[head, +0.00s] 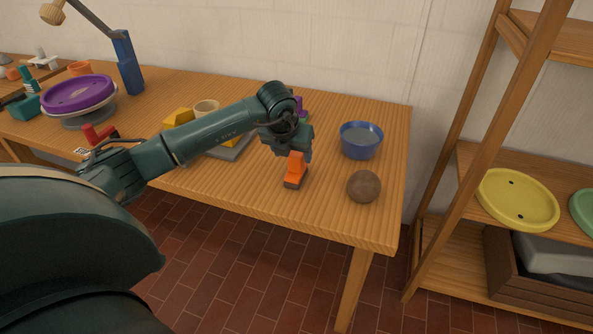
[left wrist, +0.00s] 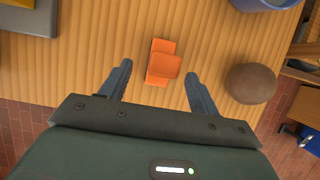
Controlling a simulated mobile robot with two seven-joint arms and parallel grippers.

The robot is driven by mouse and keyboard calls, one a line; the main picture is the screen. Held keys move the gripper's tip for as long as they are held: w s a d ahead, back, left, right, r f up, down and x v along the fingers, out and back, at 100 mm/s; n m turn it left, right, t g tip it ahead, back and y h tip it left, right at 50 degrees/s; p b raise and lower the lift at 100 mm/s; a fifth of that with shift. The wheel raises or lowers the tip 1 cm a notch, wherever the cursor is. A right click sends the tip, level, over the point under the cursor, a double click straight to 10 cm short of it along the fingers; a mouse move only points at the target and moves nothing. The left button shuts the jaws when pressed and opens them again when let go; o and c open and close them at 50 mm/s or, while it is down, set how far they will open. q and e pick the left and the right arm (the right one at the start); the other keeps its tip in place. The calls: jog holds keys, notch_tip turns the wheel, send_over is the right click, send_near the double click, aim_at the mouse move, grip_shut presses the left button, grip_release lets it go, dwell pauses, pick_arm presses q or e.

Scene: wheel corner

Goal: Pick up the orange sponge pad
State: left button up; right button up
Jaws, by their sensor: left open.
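The orange sponge pad (head: 296,168) stands on the wooden table near its front edge, with a dark part at its foot in the head view. In the left wrist view the pad (left wrist: 164,64) shows as stepped orange blocks between and slightly beyond the fingertips. My left gripper (head: 292,150) points down over the pad and hides its upper part in the head view. In the left wrist view the gripper (left wrist: 158,70) is open, with a gap on each side of the pad. My right gripper is not in view.
A brown ball (head: 364,186) and a blue bowl (head: 361,140) stand to the right of the pad. A grey tray (head: 232,150) with yellow pieces is partly behind my arm. A wooden shelf (head: 470,165) with a yellow disc (head: 517,199) stands beyond the table's right end.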

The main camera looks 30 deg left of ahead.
aim_at(297, 163)
pick_arm(q)
jog(key=shift+d+x, duration=0.2)
jog(key=shift+x, duration=3)
jog(key=shift+w, duration=0.1)
jog(key=shift+r, duration=0.1)
jog(key=shift+c, duration=0.2)
